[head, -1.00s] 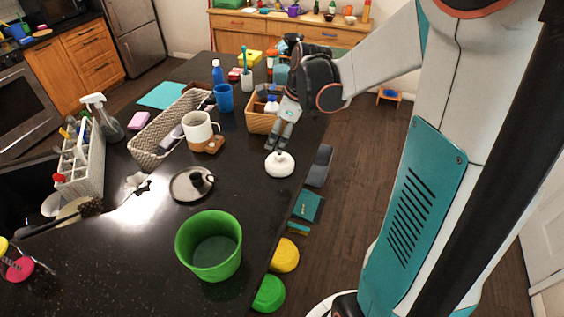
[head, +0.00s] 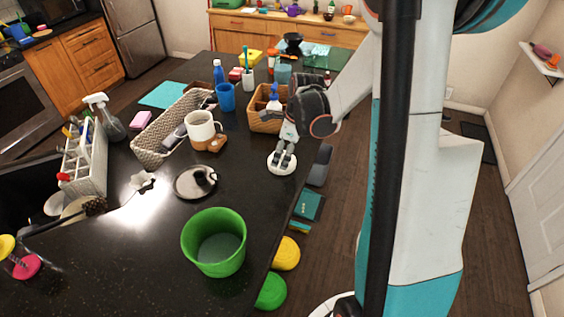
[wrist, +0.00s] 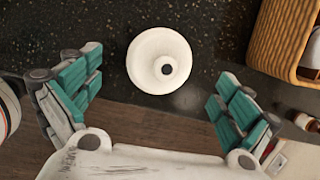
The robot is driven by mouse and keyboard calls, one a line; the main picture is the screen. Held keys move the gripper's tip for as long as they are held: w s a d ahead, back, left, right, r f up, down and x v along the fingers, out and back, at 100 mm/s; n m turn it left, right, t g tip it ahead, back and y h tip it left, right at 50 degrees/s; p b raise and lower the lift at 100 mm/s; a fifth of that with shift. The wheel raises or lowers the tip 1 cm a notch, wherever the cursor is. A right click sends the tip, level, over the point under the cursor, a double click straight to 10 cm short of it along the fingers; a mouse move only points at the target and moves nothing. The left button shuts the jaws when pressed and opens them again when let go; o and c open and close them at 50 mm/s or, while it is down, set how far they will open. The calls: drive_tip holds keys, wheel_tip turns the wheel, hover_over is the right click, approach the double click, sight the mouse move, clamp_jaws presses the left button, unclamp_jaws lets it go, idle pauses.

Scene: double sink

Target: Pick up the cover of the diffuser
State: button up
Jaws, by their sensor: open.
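The diffuser is a white round piece with a short neck and a dark hole in its top; I take its upper white part as the cover (wrist: 145,52). It stands on the dark counter near the edge. In the head view the white diffuser (head: 273,168) is partly hidden behind my gripper (head: 283,158). In the wrist view my gripper (wrist: 160,97) is open and empty, with its teal-padded fingers spread wide to either side. The diffuser lies beyond the line of the fingertips, roughly centred between them, and nothing touches it there.
A wicker basket (head: 257,122) with bottles stands behind the diffuser. The counter edge and floor are close on the right.

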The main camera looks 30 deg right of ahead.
sight(282, 156)
drive_tip(key=shift+x, duration=2.1)
drive_tip(key=c, duration=1.2)
